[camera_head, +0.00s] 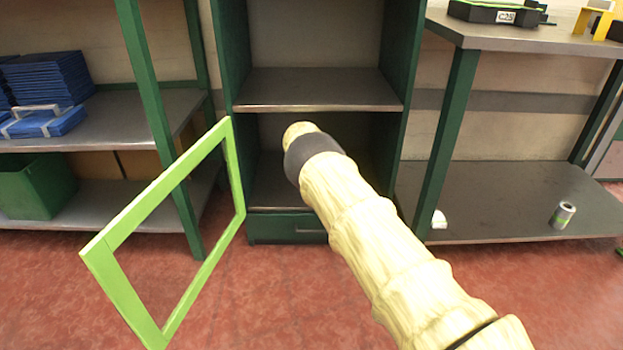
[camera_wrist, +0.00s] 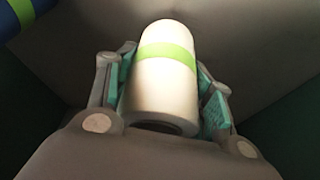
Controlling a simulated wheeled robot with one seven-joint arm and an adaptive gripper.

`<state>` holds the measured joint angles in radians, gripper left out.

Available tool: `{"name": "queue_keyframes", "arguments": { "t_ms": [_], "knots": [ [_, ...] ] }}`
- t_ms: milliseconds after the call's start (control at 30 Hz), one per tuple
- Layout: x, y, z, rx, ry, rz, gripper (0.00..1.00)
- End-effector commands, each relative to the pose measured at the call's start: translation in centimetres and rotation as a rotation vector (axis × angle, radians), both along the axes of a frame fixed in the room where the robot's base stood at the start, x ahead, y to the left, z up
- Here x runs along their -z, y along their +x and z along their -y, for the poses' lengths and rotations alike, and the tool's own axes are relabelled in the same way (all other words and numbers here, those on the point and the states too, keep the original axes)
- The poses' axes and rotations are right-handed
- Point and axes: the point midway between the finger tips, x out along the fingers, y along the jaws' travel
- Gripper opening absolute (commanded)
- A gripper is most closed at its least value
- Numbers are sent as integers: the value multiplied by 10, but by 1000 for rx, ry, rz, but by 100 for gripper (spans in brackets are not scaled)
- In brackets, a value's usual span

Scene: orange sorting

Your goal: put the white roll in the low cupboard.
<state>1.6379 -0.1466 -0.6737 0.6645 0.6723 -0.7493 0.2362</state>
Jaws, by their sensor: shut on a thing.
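The white roll (camera_wrist: 160,85), with a green band around it, is between the fingers of my gripper (camera_wrist: 166,88) in the wrist view. The teal pads touch its sides, and my gripper is shut on it. A grey surface lies behind the roll; I cannot tell whether the roll touches it. The low cupboard (camera_head: 322,104) is a dark green unit with grey shelves, and its light green framed door (camera_head: 234,180) stands open to the left. In the head view my arm reaches into the lower compartment and hides my gripper and the roll.
Left shelves hold blue stacked items (camera_head: 45,78) and a green bin (camera_head: 36,186). A grey workbench (camera_head: 500,180) stands right, with a can (camera_head: 562,215) and a small white thing (camera_head: 439,219) on its lower shelf. A drawer (camera_head: 287,227) is below the cupboard. The red floor in front is clear.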

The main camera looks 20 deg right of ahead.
Motion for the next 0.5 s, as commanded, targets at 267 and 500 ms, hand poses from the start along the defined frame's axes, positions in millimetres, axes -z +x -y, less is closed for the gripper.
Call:
{"name": "queue_keyframes", "arguments": {
  "t_ms": [267, 500],
  "knots": [
    [14, 0, 0, 0, 0, 1, 26],
    [17, 0, 0, 0, 0, 0, 26]
  ]
}}
